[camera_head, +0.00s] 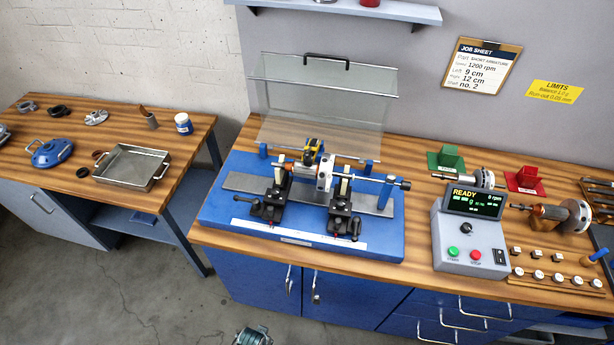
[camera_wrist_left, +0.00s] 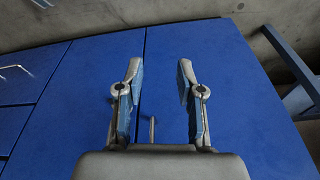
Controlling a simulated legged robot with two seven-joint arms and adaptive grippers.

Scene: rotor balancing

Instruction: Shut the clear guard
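The clear guard (camera_head: 322,108) stands raised behind the balancing machine in the head view, a see-through panel with a black handle (camera_head: 326,60) at its top edge. The blue machine base (camera_head: 375,238) lies below and in front of it. A rotor (camera_head: 324,174) rests across two black supports on the base, open to view. My left gripper (camera_wrist_left: 158,90) shows only in the left wrist view; its two fingers are apart with nothing between them, in front of blue cabinet doors. My right gripper is in neither view.
A control box (camera_head: 470,235) with a lit READY display stands right of the machine. A wall shelf (camera_head: 345,8) hangs above the guard. A side bench (camera_head: 90,200) with a metal tray (camera_head: 133,166) is at left.

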